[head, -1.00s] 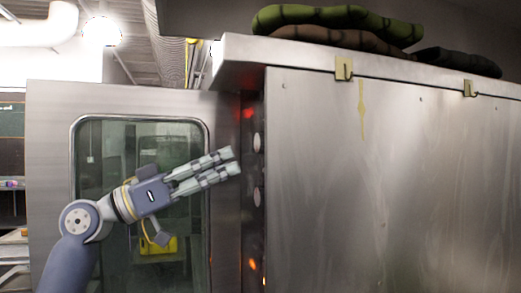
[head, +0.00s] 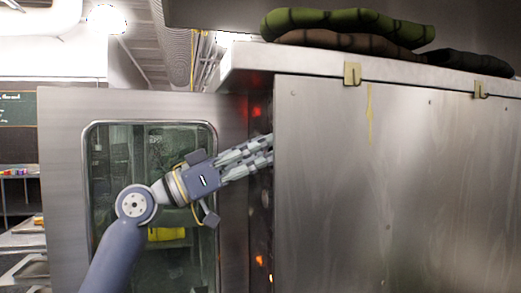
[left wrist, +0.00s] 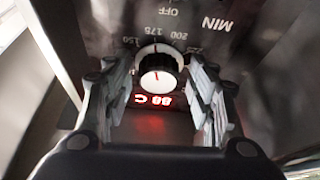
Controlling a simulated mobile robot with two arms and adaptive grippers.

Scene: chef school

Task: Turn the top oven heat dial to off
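The oven heat dial (left wrist: 158,84) has a white face, a black rim and a red mark at its top, with numbers, OFF and MIN printed around it. My left gripper (left wrist: 154,67) is open, with one finger on each side of the dial and a visible gap to each. In the head view my left gripper (head: 270,150) reaches right to the narrow control panel (head: 260,225), its fingertips at the steel panel's edge. The dial is hidden there. Whether this is the top dial cannot be told. My right gripper is not in view.
A red lit display (left wrist: 153,99) sits beside the dial. The oven door (head: 65,130) with its window stands behind my left arm. A large steel side panel (head: 400,200) closes off the right. Green and brown rolled items (head: 350,22) lie on top.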

